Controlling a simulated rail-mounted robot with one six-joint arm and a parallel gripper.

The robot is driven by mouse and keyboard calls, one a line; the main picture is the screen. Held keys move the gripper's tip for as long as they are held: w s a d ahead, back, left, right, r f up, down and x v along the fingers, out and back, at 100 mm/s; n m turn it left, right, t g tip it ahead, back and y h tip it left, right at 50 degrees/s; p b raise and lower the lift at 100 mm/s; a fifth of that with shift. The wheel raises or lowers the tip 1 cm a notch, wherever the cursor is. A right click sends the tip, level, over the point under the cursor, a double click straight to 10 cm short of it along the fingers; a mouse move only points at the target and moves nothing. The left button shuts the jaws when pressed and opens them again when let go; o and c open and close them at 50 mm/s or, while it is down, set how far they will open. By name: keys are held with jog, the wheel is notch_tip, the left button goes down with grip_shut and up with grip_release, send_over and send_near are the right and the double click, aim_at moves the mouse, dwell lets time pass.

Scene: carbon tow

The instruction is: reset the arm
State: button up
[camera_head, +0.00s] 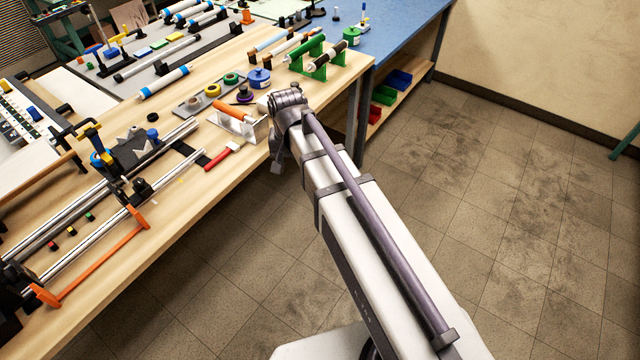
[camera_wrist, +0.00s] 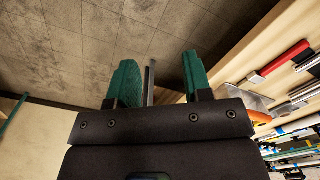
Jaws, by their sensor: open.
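My gripper (camera_wrist: 158,82) shows in the wrist view with its two green fingers apart and nothing between them. A thin grey upright bar shows behind the gap between the fingers. In the head view my arm reaches from the lower right up to the edge of the wooden workbench (camera_head: 225,185). The fingers cannot be made out in the head view. The bench edge also runs along the right of the wrist view (camera_wrist: 240,60), beside the fingers.
A red-handled tool (camera_head: 222,156) and an orange-handled trowel (camera_head: 235,115) lie near the bench edge. A green stand with rollers (camera_head: 318,60) is at the far corner. A blue-topped bench (camera_head: 400,20) stands behind, with red and blue bins below. The tiled floor (camera_head: 520,200) at right is clear.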

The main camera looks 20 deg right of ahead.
jog(key=s+d+n, duration=0.3)
jog(key=s+d, duration=0.2)
jog(key=s, duration=0.7)
jog(key=shift+d+n, duration=0.2)
jog(key=shift+n, duration=0.1)
jog(key=shift+w, duration=0.1)
